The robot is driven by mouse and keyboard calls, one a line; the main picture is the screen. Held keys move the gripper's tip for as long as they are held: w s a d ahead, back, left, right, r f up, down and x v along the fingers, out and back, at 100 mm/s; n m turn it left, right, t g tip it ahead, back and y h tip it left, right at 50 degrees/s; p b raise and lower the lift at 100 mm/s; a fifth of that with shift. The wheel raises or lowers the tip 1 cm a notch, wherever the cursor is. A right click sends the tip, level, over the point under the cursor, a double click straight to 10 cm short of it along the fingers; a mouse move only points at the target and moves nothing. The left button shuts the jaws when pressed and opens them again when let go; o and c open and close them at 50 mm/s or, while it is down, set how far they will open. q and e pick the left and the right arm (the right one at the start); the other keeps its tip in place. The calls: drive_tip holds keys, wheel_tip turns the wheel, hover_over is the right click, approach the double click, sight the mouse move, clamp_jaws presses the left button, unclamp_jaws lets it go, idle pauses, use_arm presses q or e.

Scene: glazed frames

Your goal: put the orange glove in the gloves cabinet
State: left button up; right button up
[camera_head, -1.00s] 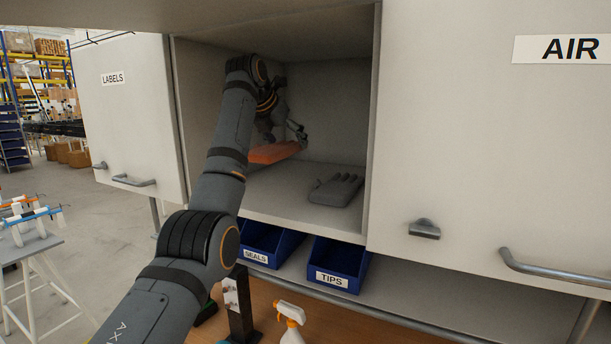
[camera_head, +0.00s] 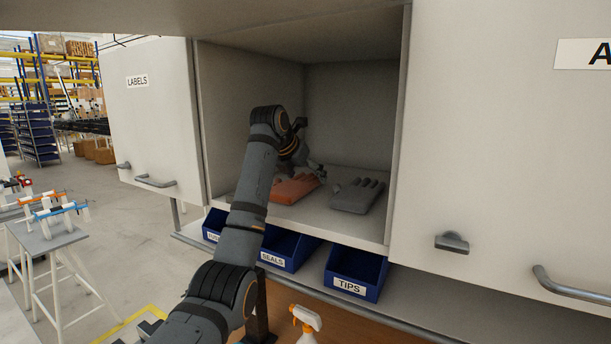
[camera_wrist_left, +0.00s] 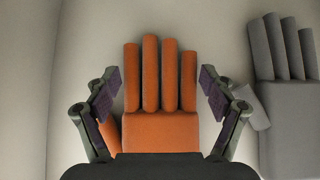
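The orange glove (camera_head: 294,187) lies flat on the floor of the open cabinet (camera_head: 350,92), left of a grey glove (camera_head: 357,195). In the left wrist view the orange glove (camera_wrist_left: 160,100) lies between the two spread fingers of my left gripper (camera_wrist_left: 160,88), with a gap on its right side. The thumb is close to the left finger; whether they touch I cannot tell. My left gripper (camera_head: 312,168) is open at the glove, partly hidden by its own wrist. The grey glove (camera_wrist_left: 284,85) shows at the right of the wrist view. My right gripper is not in view.
Closed cabinet doors stand left, labelled LABELS (camera_head: 137,81), and right (camera_head: 490,130). Blue bins, SEALS (camera_head: 290,250) and TIPS (camera_head: 356,272), sit below the opening. A spray bottle (camera_head: 306,325) stands on the bench. The cabinet's upper space is clear.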

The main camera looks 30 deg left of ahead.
sight(293, 185)
use_arm(q)
drive_tip(key=shift+o, duration=1.1)
drive_tip(key=shift+s+d+r, duration=0.1)
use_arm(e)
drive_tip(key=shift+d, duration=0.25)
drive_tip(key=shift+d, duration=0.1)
use_arm(q)
drive_tip(key=b+v, duration=0.2)
drive_tip(key=b, duration=0.1)
drive_tip(key=shift+s+b, duration=0.15)
drive_tip(key=shift+b, duration=0.2)
drive_tip(key=b+v, duration=0.2)
drive_tip(key=v, duration=0.5)
drive_tip(key=b+v, duration=0.2)
drive_tip(key=shift+b, duration=0.35)
drive_tip(key=shift+s+r, duration=0.15)
drive_tip(key=shift+r, duration=0.1)
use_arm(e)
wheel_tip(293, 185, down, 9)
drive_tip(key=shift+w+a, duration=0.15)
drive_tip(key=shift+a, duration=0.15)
